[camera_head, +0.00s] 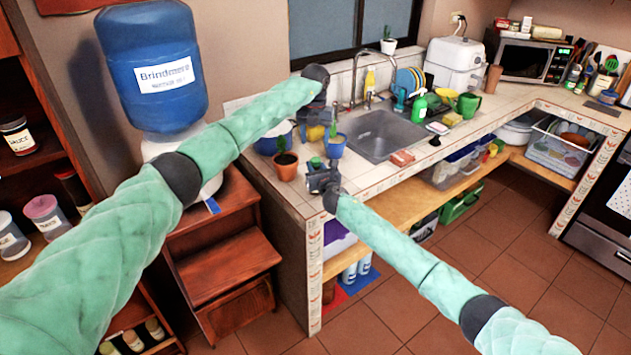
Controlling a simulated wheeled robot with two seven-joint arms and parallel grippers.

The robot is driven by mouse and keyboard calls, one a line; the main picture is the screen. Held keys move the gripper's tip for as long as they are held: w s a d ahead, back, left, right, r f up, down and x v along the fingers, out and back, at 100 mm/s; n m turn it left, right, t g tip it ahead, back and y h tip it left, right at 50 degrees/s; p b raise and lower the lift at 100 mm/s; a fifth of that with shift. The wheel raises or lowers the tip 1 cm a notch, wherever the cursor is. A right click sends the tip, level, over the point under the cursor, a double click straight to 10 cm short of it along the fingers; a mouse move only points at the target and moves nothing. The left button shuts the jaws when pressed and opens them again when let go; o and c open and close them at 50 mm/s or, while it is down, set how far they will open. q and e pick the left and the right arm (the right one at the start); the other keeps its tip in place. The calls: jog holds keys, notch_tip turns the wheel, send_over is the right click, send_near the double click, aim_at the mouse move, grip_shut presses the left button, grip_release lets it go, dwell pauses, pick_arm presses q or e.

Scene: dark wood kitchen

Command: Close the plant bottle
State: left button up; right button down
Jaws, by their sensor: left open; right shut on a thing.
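My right gripper (318,181) is at the front left corner of the tiled counter. It is shut on a small, dark item with a green top (315,162), which seems to be the plant bottle; its body is mostly hidden by the gripper. My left gripper (314,122) points down over the counter, behind and above the right one, and is open. Its fingers are small and hard to make out. I cannot tell whether a separate cap is near it.
A potted cactus (286,163) stands left of my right gripper, and a blue pot (335,148) stands close behind it. The sink (385,133) is to the right. A blue water jug (153,70) stands at the left. A pink sponge (402,158) lies near the counter's front edge.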

jog(key=shift+d+f, duration=0.1)
jog(key=shift+f, duration=0.25)
pick_arm(q)
notch_tip(320, 180, up, 5)
jog(key=shift+f, duration=0.2)
pick_arm(e)
jog(key=c, duration=1.1)
grip_release()
jog(key=shift+c, duration=0.2)
pick_arm(q)
jog(key=shift+w+f, duration=0.15)
pick_arm(e)
jog(key=shift+o, duration=0.2)
jog(key=shift+w, duration=0.1)
jog(key=shift+r, duration=0.1)
